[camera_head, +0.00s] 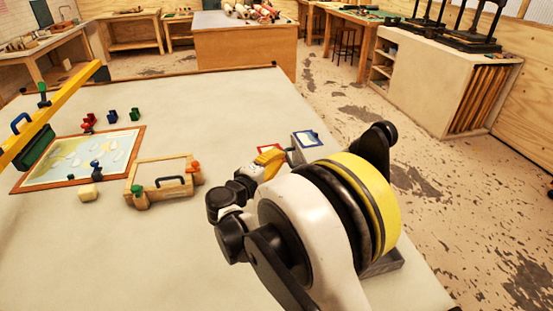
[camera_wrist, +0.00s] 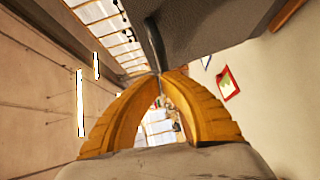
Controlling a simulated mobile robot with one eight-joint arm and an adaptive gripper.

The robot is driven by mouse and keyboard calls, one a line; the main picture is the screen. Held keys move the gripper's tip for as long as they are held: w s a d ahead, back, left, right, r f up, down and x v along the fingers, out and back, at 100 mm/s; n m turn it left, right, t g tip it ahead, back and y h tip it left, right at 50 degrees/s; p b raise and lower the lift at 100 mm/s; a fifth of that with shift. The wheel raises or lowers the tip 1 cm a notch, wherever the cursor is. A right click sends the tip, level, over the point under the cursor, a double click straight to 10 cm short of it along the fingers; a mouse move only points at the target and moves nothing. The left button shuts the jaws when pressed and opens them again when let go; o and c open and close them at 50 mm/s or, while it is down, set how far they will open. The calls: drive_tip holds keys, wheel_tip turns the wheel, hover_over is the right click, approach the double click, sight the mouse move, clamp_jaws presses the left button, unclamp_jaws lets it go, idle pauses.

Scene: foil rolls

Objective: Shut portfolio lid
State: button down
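My gripper (camera_head: 268,158) has yellow-orange fingers and shows small in the head view, beyond my arm. In the wrist view its fingers bow outward, and their tips (camera_wrist: 160,74) come together. A dark grey panel (camera_wrist: 215,25), which looks like part of the portfolio, fills the top of the wrist view. A curved black handle-like bar (camera_wrist: 154,45) runs from it to the fingertips. I cannot tell whether the tips pinch or only touch it. In the head view, my arm hides most of this area. The lid's angle cannot be told.
A blue-and-white picture (camera_head: 308,138) and a red-edged card (camera_head: 270,149) lie beyond my arm. A wooden frame with a handle (camera_head: 163,182), a framed map (camera_head: 80,160), small clamps and a yellow bar (camera_head: 50,115) occupy the table's left. The front-left tabletop (camera_head: 100,260) is clear.

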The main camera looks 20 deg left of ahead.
drive_tip(key=shift+w+d+r+m+g+p, duration=0.35)
drive_tip(key=shift+w+d+p, duration=0.1)
drive_tip(key=shift+d, duration=0.25)
drive_tip(key=shift+w+d+r+m+g+p, duration=0.25)
drive_tip(key=shift+w+d+r+p, duration=0.15)
drive_tip(key=shift+d, duration=0.3)
drive_tip(key=w+d+f+m+g+y+p, duration=0.1)
drive_tip(key=w+d+m+g+y, duration=0.1)
drive_tip(key=w+d, duration=0.35)
drive_tip(key=w+d+f+m+g+y+p, duration=0.1)
drive_tip(key=w+d+m+g+y+p, duration=0.15)
drive_tip(key=d, duration=0.55)
drive_tip(key=shift+w+d+f+m+g+y+b, duration=0.65)
drive_tip(key=shift+w+d+f+b, duration=0.7)
drive_tip(key=shift+f, duration=0.9)
drive_tip(key=shift+w+d+f+m+g+y+b, duration=0.3)
drive_tip(key=shift+w+d+f+g+y+b, duration=0.55)
drive_tip(key=shift+d+f, duration=1.15)
drive_tip(key=shift+w+d+f+m+g+y+b, duration=0.5)
drive_tip(key=shift+w+d+f+y+b, duration=0.6)
drive_tip(key=shift+f, duration=1.35)
drive_tip(key=shift+s+d+r, duration=0.1)
drive_tip(key=shift+s+d, duration=0.15)
